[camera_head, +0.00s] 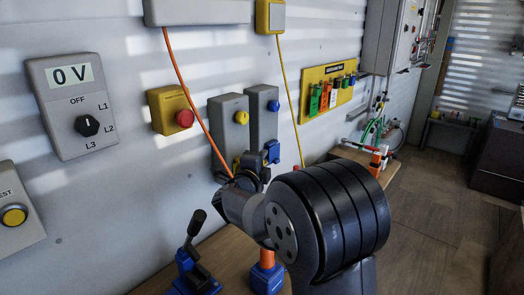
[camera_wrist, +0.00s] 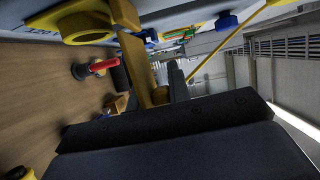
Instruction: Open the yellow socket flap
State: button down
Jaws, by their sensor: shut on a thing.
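The yellow socket flap (camera_wrist: 136,68) is a flat yellow plate that stands out from the grey socket box in the wrist view. Beside its base, the yellow socket ring (camera_wrist: 86,27) shows on the box face. My gripper (camera_wrist: 152,82) is shut on the flap, with dark fingers on either side of it. In the head view, the grey box (camera_head: 229,130) with a yellow knob (camera_head: 241,117) stands on the wall. My gripper (camera_head: 250,172) is at its lower part, and my wrist hides most of the flap there.
A grey box with a blue knob (camera_head: 273,106) and blue flap (camera_head: 272,152) is close on the right. A blue lever device (camera_head: 193,260) stands on the wooden bench below. Open floor (camera_head: 425,225) lies to the right.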

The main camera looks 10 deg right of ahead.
jog(key=r+n+p, duration=0.1)
jog(key=p, duration=0.1)
jog(key=r+p, duration=0.1)
jog(key=p, duration=0.1)
jog(key=r+n+g+p, duration=0.1)
jog(key=p, duration=0.1)
jog(key=shift+w+a+n+y, duration=0.2)
jog(key=shift+w+n+y, duration=0.1)
jog(key=n+p, duration=0.1)
jog(key=p, duration=0.2)
jog(key=shift+w+a+r, duration=0.1)
jog(key=shift+w+r, duration=0.05)
jog(key=n+p, duration=0.1)
jog(key=g+p, duration=0.1)
jog(key=p, duration=0.1)
jog(key=shift+w+a+r+n, duration=0.2)
jog(key=shift+w+n, duration=0.05)
jog(key=shift+n, duration=0.15)
jog(key=shift+w+a+n+g+p, duration=0.25)
jog(key=shift+w+n+g+p, duration=0.05)
jog(key=shift+n+g+p, duration=0.45)
jog(key=c, duration=1.4)
grip_release()
jog(key=shift+f, duration=0.1)
